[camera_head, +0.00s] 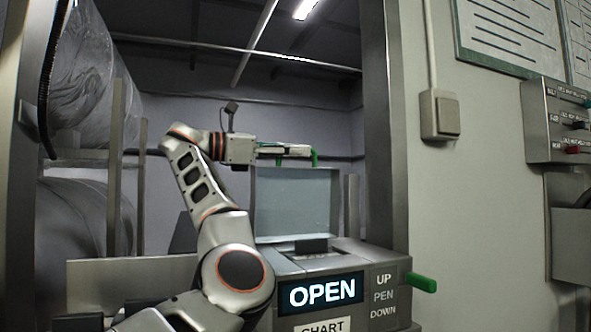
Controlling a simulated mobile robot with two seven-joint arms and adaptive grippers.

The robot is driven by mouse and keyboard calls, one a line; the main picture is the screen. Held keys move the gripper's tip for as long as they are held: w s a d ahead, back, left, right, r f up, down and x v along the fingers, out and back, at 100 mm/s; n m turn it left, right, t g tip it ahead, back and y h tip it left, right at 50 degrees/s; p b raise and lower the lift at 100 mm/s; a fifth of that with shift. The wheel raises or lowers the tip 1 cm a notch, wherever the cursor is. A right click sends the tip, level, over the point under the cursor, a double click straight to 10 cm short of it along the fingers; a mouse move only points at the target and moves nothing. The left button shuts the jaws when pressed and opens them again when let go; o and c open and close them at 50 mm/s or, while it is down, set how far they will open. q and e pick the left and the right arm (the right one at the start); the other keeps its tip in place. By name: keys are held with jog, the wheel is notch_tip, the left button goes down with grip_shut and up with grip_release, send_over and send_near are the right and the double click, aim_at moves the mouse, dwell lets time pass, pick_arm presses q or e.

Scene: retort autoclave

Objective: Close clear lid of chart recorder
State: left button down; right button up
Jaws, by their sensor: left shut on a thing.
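The chart recorder (340,262) stands in front of me, a grey box with a lit "OPEN" sign (321,292) on its front. Its clear lid (296,204) stands raised, roughly upright, above the top of the box. Green parts show at the lid's upper edge. My left arm comes in from the left, and my left gripper (294,152) is at the lid's top edge, shut on the lid there. The gripper's fingers partly hide this edge. My right gripper is not in view.
A green handle (421,282) sticks out at the recorder's right, beside "UP PEN DOWN" lettering. A wall switch (439,115) and a control box (556,120) are on the right wall. A metal post (385,130) stands behind the recorder.

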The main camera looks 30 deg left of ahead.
pick_arm(q)
jog(key=shift+s+d+b, duration=0.55)
jog(key=shift+s+d, duration=0.3)
jog(key=shift+d, duration=0.15)
jog(key=c, duration=2.2)
grip_release()
jog(key=shift+o, duration=0.2)
notch_tip(320, 180, up, 10)
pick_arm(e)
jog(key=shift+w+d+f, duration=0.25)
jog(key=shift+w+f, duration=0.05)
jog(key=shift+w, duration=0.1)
